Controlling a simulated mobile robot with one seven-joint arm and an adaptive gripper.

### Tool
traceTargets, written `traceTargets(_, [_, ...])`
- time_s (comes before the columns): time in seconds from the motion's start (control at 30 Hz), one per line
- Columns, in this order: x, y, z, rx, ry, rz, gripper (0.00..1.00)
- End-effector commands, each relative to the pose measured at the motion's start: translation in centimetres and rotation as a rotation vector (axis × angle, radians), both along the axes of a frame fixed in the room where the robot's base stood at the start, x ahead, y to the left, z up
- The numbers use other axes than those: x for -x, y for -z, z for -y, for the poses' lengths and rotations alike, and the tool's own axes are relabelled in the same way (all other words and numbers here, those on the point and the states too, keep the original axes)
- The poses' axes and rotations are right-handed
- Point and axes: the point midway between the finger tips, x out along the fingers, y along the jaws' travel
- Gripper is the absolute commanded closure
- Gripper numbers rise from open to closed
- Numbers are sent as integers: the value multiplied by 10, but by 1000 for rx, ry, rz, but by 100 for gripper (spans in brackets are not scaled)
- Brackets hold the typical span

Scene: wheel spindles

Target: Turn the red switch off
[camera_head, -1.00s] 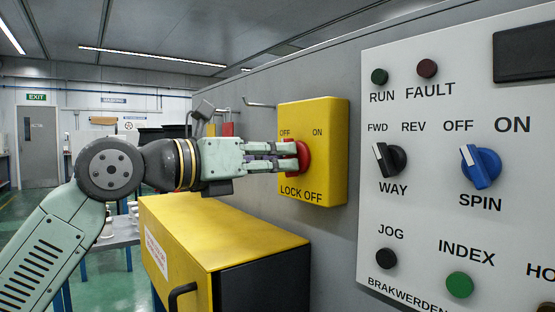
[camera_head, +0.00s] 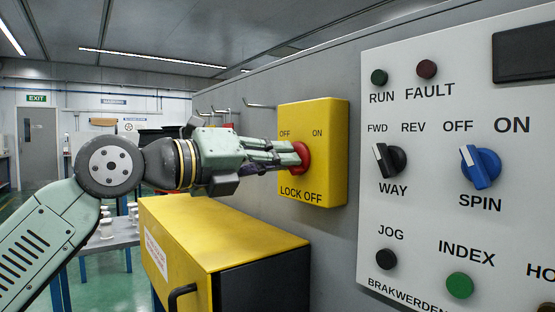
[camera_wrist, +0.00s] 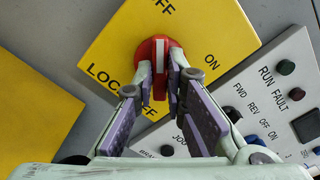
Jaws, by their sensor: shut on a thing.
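The red switch (camera_head: 303,157) is a rotary knob on a yellow box marked LOCK OFF (camera_head: 331,180), with OFF at its upper left and ON at its upper right. My gripper (camera_head: 290,156) comes from the left and is shut on the switch handle. In the wrist view the red switch (camera_wrist: 160,50) sits between the fingertips of my gripper (camera_wrist: 160,87), one on each side of the handle. Its white mark points up in that view, toward the OFF lettering. The lower part of the handle is partly hidden by the fingers.
A white control panel (camera_head: 425,220) with a black WAY knob (camera_head: 389,160) and a blue SPIN knob (camera_head: 480,167) is to the right. A yellow-topped cabinet (camera_head: 215,230) stands below my arm. Hooks (camera_head: 260,105) stick out of the grey wall behind.

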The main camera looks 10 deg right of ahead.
Motion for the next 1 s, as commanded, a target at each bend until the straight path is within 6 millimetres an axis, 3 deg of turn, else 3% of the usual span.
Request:
traceTargets(0.37, [-1,-2,-1,8,-1,-5,100])
traceTargets(0.4, [-1,-2,-1,8,-1,-5,88])
traceTargets(0.7, [0,-1,0,6,-1,-4,68])
traceTargets(1.0, [0,0,-2,4,-1,-5,68])
